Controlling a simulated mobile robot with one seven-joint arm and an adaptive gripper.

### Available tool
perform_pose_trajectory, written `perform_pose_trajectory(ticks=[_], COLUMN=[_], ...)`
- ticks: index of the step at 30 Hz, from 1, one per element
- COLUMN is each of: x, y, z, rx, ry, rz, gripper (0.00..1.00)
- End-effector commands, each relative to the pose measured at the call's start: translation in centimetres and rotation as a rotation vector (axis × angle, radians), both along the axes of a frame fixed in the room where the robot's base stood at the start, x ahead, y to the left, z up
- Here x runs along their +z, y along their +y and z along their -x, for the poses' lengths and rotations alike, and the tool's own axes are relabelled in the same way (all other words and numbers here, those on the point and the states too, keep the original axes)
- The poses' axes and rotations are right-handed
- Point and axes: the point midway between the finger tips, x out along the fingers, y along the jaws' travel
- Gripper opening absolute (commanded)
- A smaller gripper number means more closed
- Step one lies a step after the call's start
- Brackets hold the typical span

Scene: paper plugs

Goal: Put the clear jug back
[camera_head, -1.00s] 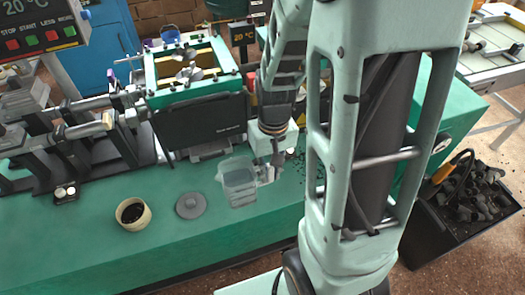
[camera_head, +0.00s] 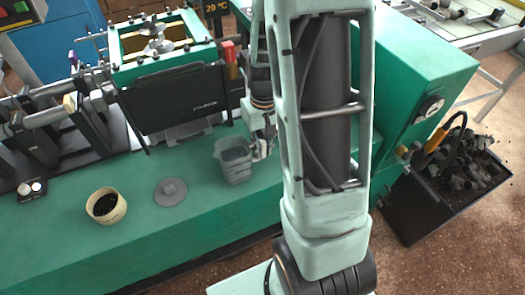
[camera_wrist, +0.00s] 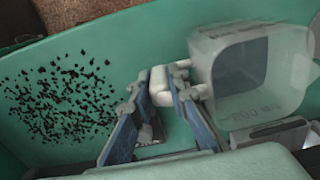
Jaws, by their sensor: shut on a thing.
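The clear jug (camera_head: 234,163) is a see-through, open-topped vessel over the green bench, right of a grey round lid. It looks roughly upright; I cannot tell whether its base touches the bench. In the wrist view the jug (camera_wrist: 285,70) fills the upper right, with a graduation mark on its wall. My gripper (camera_head: 262,148) is at the jug's right side. In the wrist view my gripper (camera_wrist: 165,85) has its fingers closed around the pale handle of the jug. The jug's contents are unclear.
The grey lid (camera_head: 171,191) and a cream bowl of dark material (camera_head: 106,206) are on the bench (camera_head: 60,245) to the left. A black panel machine (camera_head: 175,98) stands behind. Dark bits (camera_wrist: 65,95) are scattered on the bench. A black bin (camera_head: 420,205) stands at right.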

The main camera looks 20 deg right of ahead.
Motion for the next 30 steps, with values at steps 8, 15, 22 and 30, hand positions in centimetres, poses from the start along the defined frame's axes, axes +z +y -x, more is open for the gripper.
perform_pose_trajectory(ticks=[8, 15, 22, 30], x=[-0.1, -0.2, -0.2, 2.0], y=[0.0, 0.0, 0.0, 0.0], z=[0.0, 0.0, 0.0, -0.2], rx=[0.000, 0.000, 0.000, 0.000], ry=[0.000, 0.000, 0.000, -0.006], rz=[0.000, 0.000, 0.000, 0.000], gripper=[0.00, 0.32, 0.33, 0.33])
